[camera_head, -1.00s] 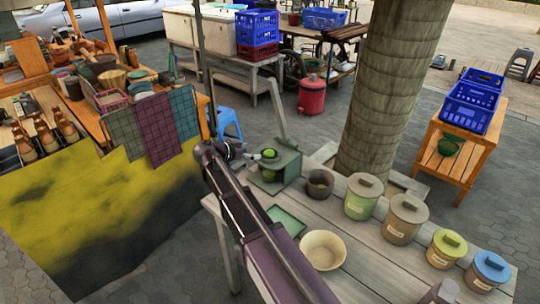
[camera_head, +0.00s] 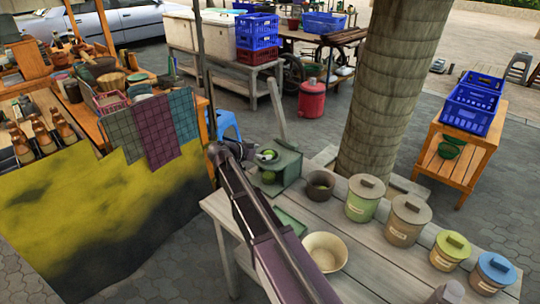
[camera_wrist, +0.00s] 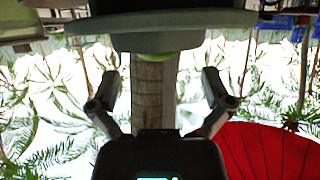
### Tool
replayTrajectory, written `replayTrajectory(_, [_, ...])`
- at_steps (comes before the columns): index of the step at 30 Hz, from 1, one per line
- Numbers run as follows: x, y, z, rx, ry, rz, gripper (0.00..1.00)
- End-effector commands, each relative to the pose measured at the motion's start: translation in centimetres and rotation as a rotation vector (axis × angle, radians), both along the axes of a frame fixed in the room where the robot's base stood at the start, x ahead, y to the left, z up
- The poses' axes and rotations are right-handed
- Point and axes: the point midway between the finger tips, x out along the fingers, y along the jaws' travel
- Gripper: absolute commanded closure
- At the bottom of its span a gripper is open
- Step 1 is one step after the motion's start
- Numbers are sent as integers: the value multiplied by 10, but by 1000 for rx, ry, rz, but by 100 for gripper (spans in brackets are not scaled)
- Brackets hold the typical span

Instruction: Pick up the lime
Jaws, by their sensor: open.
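A green box-like stand (camera_head: 289,166) is on the grey wooden table. A green lime (camera_head: 267,156) shows at its top, and another round green thing (camera_head: 268,177) sits lower in its opening. My gripper (camera_head: 250,156) is just left of the stand, close beside the upper lime; whether it touches is too small to tell. In the wrist view my gripper (camera_wrist: 160,82) is open with nothing between its fingers. A strip of bright green, likely a lime (camera_wrist: 157,56), shows beyond the fingertips under a dark green edge; most of it is hidden.
A dark pot (camera_head: 320,185) stands right of the stand, a cream bowl (camera_head: 325,252) in front. Lidded canisters (camera_head: 404,219) line the table's right side. A thick trunk (camera_head: 390,90) rises behind. A flat green tray (camera_head: 290,222) is partly hidden by my arm.

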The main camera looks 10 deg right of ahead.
Motion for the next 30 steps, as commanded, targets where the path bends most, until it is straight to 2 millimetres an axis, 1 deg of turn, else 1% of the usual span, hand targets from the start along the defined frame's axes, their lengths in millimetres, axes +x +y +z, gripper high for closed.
replayTrajectory(1, [3, -6, -6, 0, 0, -1, 0])
replayTrajectory(3, [7, -13, -9, 0, 0, -1, 0])
replayTrajectory(9, [12, -23, -12, 0, 0, 0, 0])
replayTrajectory(26, [12, -23, -11, 0, 0, 1, 0])
replayTrajectory(27, [12, -23, -11, 0, 0, 1, 12])
replayTrajectory(29, [12, -23, -11, 0, 0, 1, 30])
replayTrajectory(30, [12, -23, -11, 0, 0, 1, 42])
